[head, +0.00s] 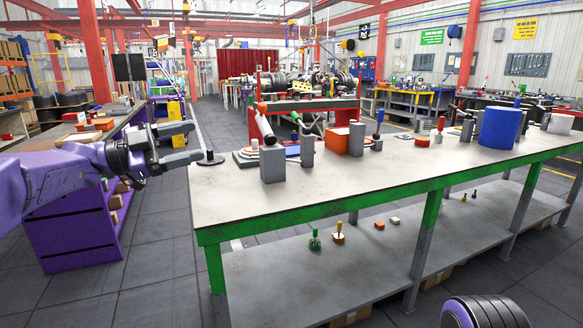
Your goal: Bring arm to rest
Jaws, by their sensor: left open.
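My left arm (60,178) is purple and reaches in from the left edge. My left gripper (196,141) is open and empty, its two dark grey fingers pointing right. In the picture it shows just left of the workbench's near left corner, with the lower finger close to a small black disc with a pin (210,159); I cannot tell whether they touch. A purple and black part of my own body (485,312) shows at the bottom right. My right gripper does not show.
A long workbench (350,190) with a green frame spans the middle and right. It bears grey blocks (272,165), an orange box (336,141) and a blue cylinder (499,128). Its lower shelf (300,285) holds small items. A purple cabinet (80,235) stands left. Floor (160,225) between is clear.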

